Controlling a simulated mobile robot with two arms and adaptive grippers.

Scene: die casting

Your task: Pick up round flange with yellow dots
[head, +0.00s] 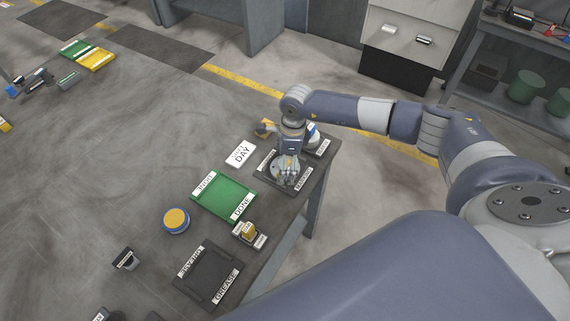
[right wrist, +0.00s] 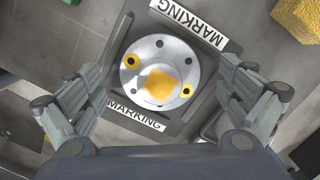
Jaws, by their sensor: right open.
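The round flange (right wrist: 160,72) is a silver metal disc with bolt holes, yellow rings at two of them and a yellow patch in the middle. It lies on the dark marking tray (right wrist: 118,55), between two labels reading MARKING. My right gripper (right wrist: 158,105) is open above the flange, with one finger on each side of it and no visible contact. In the head view, my right gripper (head: 287,170) hangs over the marking tray (head: 262,174) at the table's far right corner and partly hides the flange. My left gripper does not show.
A green DONE tray (head: 223,196), a white DAY card (head: 241,154) and a dark GREASE tray (head: 207,275) lie on the table. A blue tin with a yellow top (head: 176,220) stands left of the green tray. A yellow sponge-like block (right wrist: 298,18) is near the marking tray.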

